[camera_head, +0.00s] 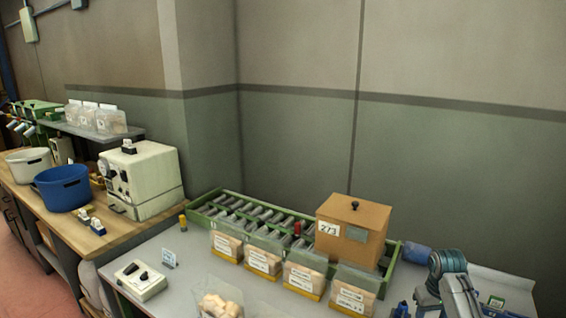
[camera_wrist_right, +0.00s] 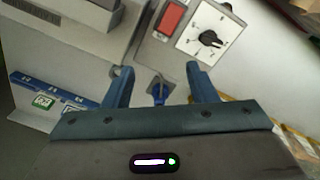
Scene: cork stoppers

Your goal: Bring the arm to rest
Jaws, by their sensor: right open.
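My right arm (camera_head: 455,285) shows at the lower right of the head view, over the right end of the bench. In the right wrist view my right gripper (camera_wrist_right: 160,84) is open, its two blue fingers spread apart. A small dark blue part (camera_wrist_right: 158,92) shows between the fingers; I cannot tell how far beyond them it lies. Nothing is visibly held. My left gripper is in neither view.
A device with a red switch (camera_wrist_right: 173,17) and dial (camera_wrist_right: 210,38) lies beyond the fingers. A blue label strip (camera_wrist_right: 50,83) is at left.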

